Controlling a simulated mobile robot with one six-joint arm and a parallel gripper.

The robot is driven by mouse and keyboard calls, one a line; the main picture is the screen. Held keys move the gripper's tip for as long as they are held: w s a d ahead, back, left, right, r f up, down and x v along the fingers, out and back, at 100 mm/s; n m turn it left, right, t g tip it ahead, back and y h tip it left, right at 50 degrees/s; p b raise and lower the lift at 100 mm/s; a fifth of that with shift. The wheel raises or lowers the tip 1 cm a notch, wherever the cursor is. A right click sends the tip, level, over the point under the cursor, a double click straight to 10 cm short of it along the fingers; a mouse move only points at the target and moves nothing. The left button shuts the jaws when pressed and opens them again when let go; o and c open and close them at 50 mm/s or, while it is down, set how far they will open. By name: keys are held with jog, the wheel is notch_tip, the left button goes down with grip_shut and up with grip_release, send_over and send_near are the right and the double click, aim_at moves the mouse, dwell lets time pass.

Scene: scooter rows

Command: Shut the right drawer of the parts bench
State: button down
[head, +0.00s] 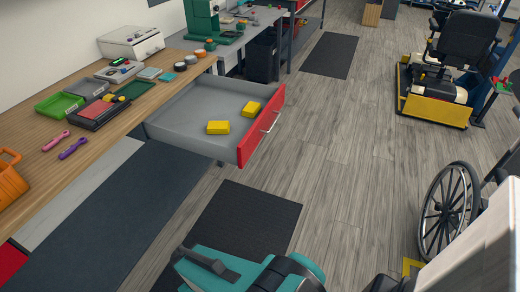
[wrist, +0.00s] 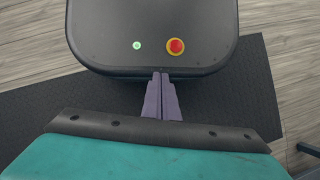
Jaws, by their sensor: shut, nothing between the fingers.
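The right drawer (head: 205,104) of the parts bench (head: 150,95) is pulled far out over the floor in the head view. In the head view my teal arm is at the bottom, nearer than the drawer; the fingers are not visible there.
A dark mat (head: 245,220) lies on the floor before the drawer. The benchtop holds trays, tools and an orange basket (head: 10,183). A wheelchair wheel (head: 447,212) stands at the right, and a scooter (head: 440,80) farther back. The wooden floor (head: 350,150) right of the drawer is clear.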

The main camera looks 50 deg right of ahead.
jog(key=w+d+r+m+t+y+b, duration=0.1)
jog(key=w+d+r+m+t+y, duration=0.45)
jog(key=w+m, duration=0.55)
jog(key=m+t+h+b, duration=0.2)
jog(key=m+t+b, duration=0.1)
jog(key=m+t, duration=1.6)
send_near(251, 146)
jog(key=s+d+r+m+g, duration=0.1)
jog(key=s+d+m+g, duration=0.1)
jog(key=s, duration=0.5)
jog(key=shift+s+d+r, duration=0.1)
jog(key=shift+s+r, duration=0.05)
jog(key=shift+s, duration=0.05)
jog(key=shift+w, duration=0.15)
jog(key=shift+r+p+x, duration=0.2)
jog(key=shift+p+x, duration=0.45)
jog(key=shift+x, duration=6.2)
